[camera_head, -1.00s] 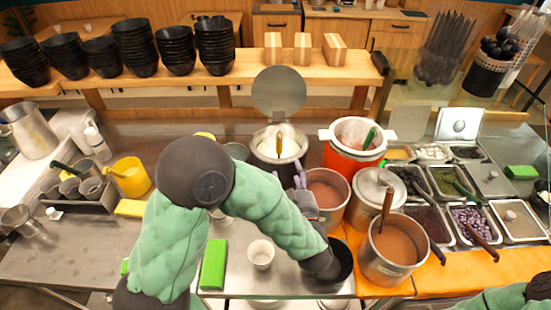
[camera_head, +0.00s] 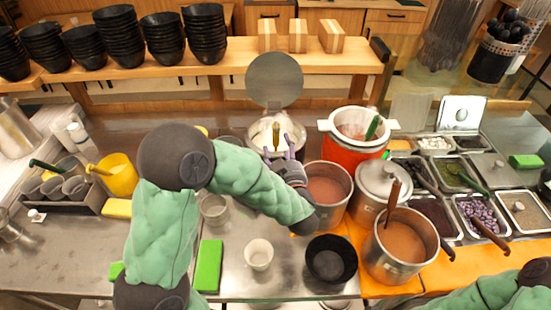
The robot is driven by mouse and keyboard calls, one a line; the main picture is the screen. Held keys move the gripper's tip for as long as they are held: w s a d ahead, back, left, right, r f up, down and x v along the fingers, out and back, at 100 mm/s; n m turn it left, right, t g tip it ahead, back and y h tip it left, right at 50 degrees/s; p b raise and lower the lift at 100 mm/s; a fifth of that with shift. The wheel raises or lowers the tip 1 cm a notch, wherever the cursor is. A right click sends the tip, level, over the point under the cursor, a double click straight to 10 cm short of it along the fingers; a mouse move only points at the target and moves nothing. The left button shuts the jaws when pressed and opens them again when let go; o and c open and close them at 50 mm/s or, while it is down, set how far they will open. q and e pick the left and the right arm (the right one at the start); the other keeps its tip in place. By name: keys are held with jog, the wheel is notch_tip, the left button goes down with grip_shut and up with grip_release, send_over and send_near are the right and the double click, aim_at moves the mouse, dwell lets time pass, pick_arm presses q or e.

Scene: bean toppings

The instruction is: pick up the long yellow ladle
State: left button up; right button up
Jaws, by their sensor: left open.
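The long yellow ladle (camera_head: 276,134) stands in a metal pot (camera_head: 254,140) with white contents, its yellow handle upright. The lower part of the ladle is hidden in the pot. My left gripper (camera_head: 280,151) is open and empty at the near rim of this pot. Its two fingers point away from me toward the pot, just in front of the ladle; I cannot tell whether they touch it. My right gripper is not in view; only part of my right arm shows at the bottom right.
A red pot (camera_head: 352,150) and an open pot (camera_head: 328,189) stand right of the gripper. A white cup (camera_head: 259,254) and a black bowl (camera_head: 331,258) stand in front. A yellow jug (camera_head: 121,176) is at left. Topping trays fill the right side.

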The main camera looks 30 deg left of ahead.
aim_at(279, 141)
pick_arm(q)
jog(key=shift+r+b+x, duration=0.15)
jog(key=shift+b+x, duration=0.1)
jog(key=shift+x, duration=0.9)
jog(key=shift+r+b+x, duration=0.1)
jog(key=shift+b+x, duration=0.1)
jog(key=shift+x, duration=0.9)
grip_shut()
